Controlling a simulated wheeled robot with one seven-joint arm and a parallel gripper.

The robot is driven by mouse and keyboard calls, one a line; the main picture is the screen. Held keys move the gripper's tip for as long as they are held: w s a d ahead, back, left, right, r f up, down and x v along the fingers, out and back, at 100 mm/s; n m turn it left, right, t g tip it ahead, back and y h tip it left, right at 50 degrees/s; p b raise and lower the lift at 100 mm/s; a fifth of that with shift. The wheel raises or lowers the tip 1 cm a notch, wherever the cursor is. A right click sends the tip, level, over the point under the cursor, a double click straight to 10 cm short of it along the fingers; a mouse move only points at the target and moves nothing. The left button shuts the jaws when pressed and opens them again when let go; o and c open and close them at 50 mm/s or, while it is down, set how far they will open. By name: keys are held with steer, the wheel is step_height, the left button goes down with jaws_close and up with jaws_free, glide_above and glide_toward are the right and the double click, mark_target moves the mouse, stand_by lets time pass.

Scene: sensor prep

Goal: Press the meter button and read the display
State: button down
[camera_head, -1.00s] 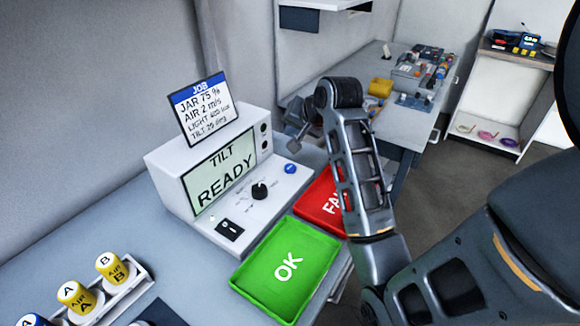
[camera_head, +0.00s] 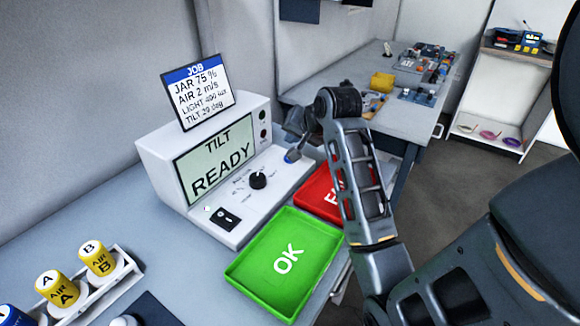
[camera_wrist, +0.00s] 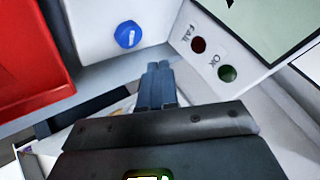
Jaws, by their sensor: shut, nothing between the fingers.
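The white meter (camera_head: 160,165) stands on the bench, its display (camera_head: 218,165) reading "TILT READY". Its blue round button (camera_head: 291,157) is at the right end of the sloped front panel, partly covered by my gripper in the head view. In the wrist view the button (camera_wrist: 127,36) is in full sight, with a white line across it. My gripper (camera_head: 297,145) is shut and empty, close by the button. In the wrist view its fingertips (camera_wrist: 159,68) appear below and right of the button; I cannot tell the remaining gap. A black dial (camera_head: 258,180) sits mid-panel.
A job card (camera_head: 199,92) stands on the meter. A green OK tray (camera_head: 240,268) and red FAIL tray (camera_head: 318,202) lie in front. Red FAIL (camera_wrist: 198,45) and green OK (camera_wrist: 227,73) lamps are beside the display. Yellow sensors (camera_head: 98,258) stand in a rack at left.

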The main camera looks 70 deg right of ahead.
steer(key=shift+f, duration=1.35)
stand_by(1.0)
steer(key=shift+f, duration=0.4)
steer(key=shift+f, duration=0.45)
stand_by(0.8)
steer(key=shift+r, duration=0.1)
steer(key=shift+r+p, duration=0.8)
steer(key=shift+p, duration=0.15)
